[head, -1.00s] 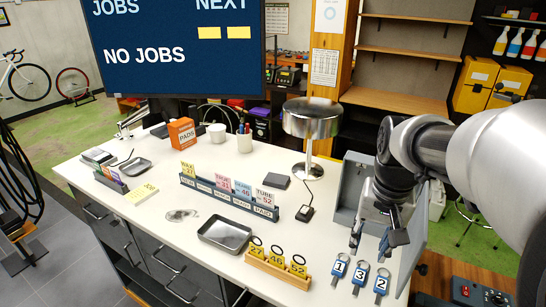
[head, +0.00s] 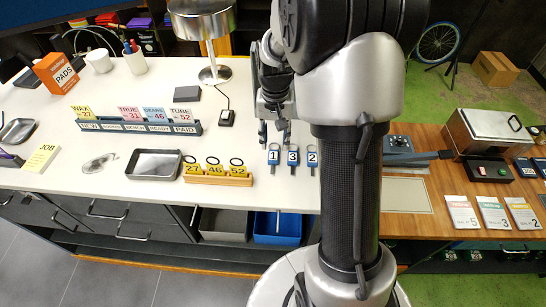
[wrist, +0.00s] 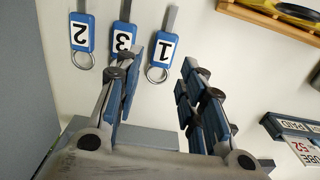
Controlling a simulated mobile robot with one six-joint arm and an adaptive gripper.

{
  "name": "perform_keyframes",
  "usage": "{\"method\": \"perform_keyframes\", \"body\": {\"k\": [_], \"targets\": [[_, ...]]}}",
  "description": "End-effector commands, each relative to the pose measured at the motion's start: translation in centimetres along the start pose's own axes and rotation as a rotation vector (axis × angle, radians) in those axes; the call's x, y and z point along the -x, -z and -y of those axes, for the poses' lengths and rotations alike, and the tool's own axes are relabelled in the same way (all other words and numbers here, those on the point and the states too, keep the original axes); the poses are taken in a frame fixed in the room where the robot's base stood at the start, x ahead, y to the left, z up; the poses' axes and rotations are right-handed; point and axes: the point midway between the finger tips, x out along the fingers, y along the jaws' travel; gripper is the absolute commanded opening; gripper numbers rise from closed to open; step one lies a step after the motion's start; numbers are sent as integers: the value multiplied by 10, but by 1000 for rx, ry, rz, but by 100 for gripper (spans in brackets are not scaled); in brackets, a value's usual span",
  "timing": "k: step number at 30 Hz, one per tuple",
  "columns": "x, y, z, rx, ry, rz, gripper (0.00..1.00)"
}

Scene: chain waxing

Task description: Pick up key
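Three keys with blue tags lie in a row on the white counter: key 1 (head: 273,157), key 3 (head: 293,158) and key 2 (head: 312,159). My gripper (head: 274,134) is open and empty, above the counter just behind the keys, over the side of keys 1 and 3. In the wrist view key 1 (wrist: 165,48) appears in the gap between the fingertips, apart from them. Key 3 (wrist: 124,38) is in line with the left finger, which hides part of it. Key 2 (wrist: 82,33) lies clear, left of the fingers.
A wooden holder (head: 220,180) with yellow tags 27, 46 and 52 stands left of the keys. A metal tray (head: 154,164) and a card rack (head: 140,127) are further left. A lamp (head: 200,20) stands behind. A wooden bench (head: 440,200) adjoins at the right.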

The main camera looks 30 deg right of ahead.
Motion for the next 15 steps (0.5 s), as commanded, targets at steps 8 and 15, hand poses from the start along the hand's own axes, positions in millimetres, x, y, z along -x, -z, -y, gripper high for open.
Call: {"method": "perform_keyframes", "body": {"k": [8, 15], "targets": [[-24, -4, 2, 1, -1, 2, 37], [-56, -6, 3, 0, -1, 2, 37]]}}
